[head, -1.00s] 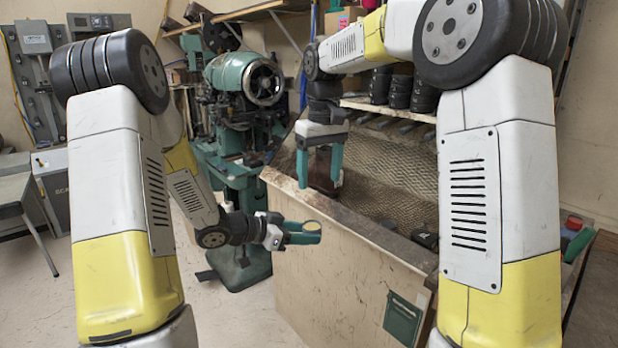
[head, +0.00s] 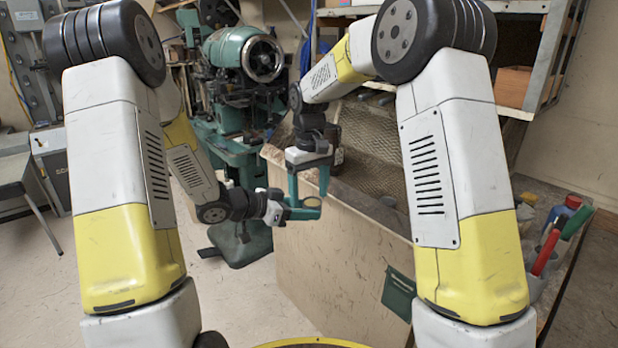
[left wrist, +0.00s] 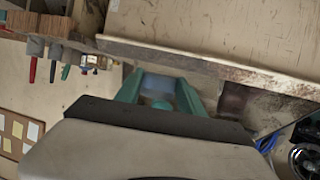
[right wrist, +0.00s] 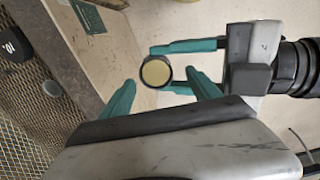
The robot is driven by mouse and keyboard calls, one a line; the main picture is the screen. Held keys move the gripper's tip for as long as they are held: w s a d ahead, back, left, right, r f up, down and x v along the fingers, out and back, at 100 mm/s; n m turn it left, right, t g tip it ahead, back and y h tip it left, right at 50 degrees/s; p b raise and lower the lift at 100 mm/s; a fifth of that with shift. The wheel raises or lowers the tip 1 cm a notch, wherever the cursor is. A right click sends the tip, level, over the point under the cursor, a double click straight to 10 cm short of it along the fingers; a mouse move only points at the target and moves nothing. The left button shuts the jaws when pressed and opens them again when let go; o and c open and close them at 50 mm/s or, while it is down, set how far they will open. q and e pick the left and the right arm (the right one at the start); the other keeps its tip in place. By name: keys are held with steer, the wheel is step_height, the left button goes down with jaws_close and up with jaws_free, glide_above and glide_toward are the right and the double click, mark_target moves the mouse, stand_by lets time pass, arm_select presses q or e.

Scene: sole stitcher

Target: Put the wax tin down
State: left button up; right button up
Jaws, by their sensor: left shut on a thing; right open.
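The wax tin (right wrist: 155,72) is a small round tin with a yellowish top, seen from above in the right wrist view. My left gripper (head: 308,208) is shut on it, holding it in the air in front of the bench side; the tin's rim (head: 311,201) shows in the head view. In the left wrist view a grey-blue piece (left wrist: 158,88) lies between the left fingers. My right gripper (head: 309,186) is open and points down just above the left gripper. In the right wrist view its fingers are spread either side of the tin, with gaps visible.
A wooden bench (head: 330,265) with a mesh-lined top stands beside both grippers. A green pouch (head: 398,292) hangs on its front. A green machine (head: 240,110) stands behind. Red and green handled tools (head: 546,250) are at the right. Open floor lies left of the bench.

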steer(key=shift+f, duration=0.6)
steer(key=c, duration=1.4)
arm_select(q)
steer(key=o, duration=1.4)
arm_select(e)
jaws_close()
arm_select(q)
steer(key=shift+o, duration=0.2)
steer(key=shift+a, duration=0.1)
